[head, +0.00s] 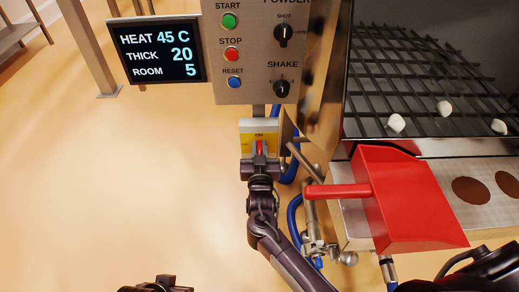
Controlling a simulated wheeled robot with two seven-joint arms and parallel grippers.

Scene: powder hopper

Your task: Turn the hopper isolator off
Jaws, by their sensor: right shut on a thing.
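The hopper isolator (245,142) is a small box with a yellow face below the control panel. Its red handle (259,147) points up, roughly upright, below a small label too small to read surely. My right gripper (260,158) comes up from below and is shut on the red handle, hiding its lower part. A dark part of my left gripper (160,285) shows at the bottom edge, away from the isolator; its fingers cannot be made out.
The control panel (254,55) has green, red and blue buttons and two black knobs. A display (160,50) is left of it. A red scoop (400,200) lies at right, below a dark grid (420,80) with white lumps. Blue hoses (293,215) and pipes run close right of my arm. Open floor lies left.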

